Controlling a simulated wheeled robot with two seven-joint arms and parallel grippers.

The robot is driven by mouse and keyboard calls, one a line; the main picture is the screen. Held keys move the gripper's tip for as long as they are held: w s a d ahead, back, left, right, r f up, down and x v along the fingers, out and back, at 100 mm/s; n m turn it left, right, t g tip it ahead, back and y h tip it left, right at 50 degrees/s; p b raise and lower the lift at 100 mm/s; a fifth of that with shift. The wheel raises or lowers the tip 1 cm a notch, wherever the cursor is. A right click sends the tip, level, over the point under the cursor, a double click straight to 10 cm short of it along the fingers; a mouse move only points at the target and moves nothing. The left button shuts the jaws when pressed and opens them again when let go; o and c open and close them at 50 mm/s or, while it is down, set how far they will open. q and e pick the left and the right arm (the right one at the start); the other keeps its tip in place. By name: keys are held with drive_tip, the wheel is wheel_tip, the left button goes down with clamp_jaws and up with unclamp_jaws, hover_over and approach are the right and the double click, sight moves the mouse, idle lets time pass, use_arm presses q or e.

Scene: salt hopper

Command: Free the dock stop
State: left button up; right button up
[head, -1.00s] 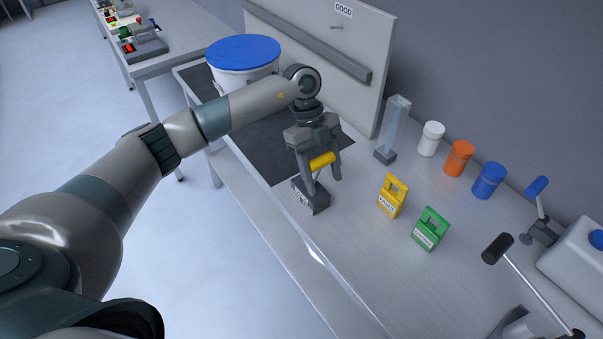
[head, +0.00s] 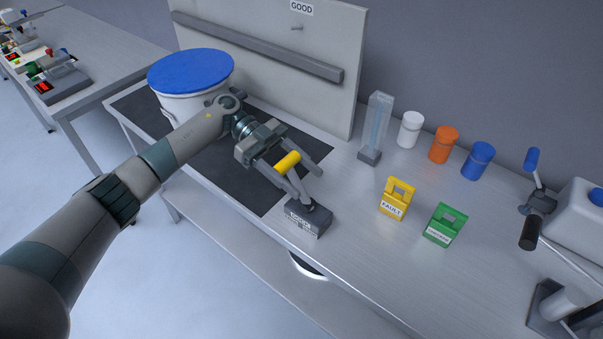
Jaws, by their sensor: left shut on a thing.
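A dark block (head: 308,218) with white lettering on its front, too small to read fully, sits at the front edge of the bench. A lever with a yellow grip (head: 288,162) rises from its top and leans up and to the left. My left gripper (head: 292,168) is shut on the yellow grip, with one finger on each side of it. The fingers partly hide the lever's shaft. My right gripper is not in view.
A white bucket with a blue lid (head: 191,70) stands behind my left arm. Right of the block are a yellow FAULT tag (head: 396,199) and a green tag (head: 445,226). A clear column (head: 377,125) and several jars stand behind. A black-handled lever (head: 530,232) juts out at right.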

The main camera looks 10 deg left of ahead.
use_arm(q)
drive_tip(key=shift+w+a+f, duration=0.15)
drive_tip(key=shift+w+a, duration=0.1)
drive_tip(key=shift+a, duration=0.1)
drive_tip(key=shift+w+a+b, duration=0.1)
drive_tip(key=shift+a+b, duration=0.05)
drive_tip(key=shift+b, duration=0.25)
drive_tip(key=shift+a, duration=0.1)
drive_tip(key=o, duration=1.4)
drive_tip(key=shift+c, duration=0.2)
drive_tip(key=shift+o, duration=0.7)
drive_tip(key=shift+w, duration=0.1)
drive_tip(key=shift+f, duration=0.1)
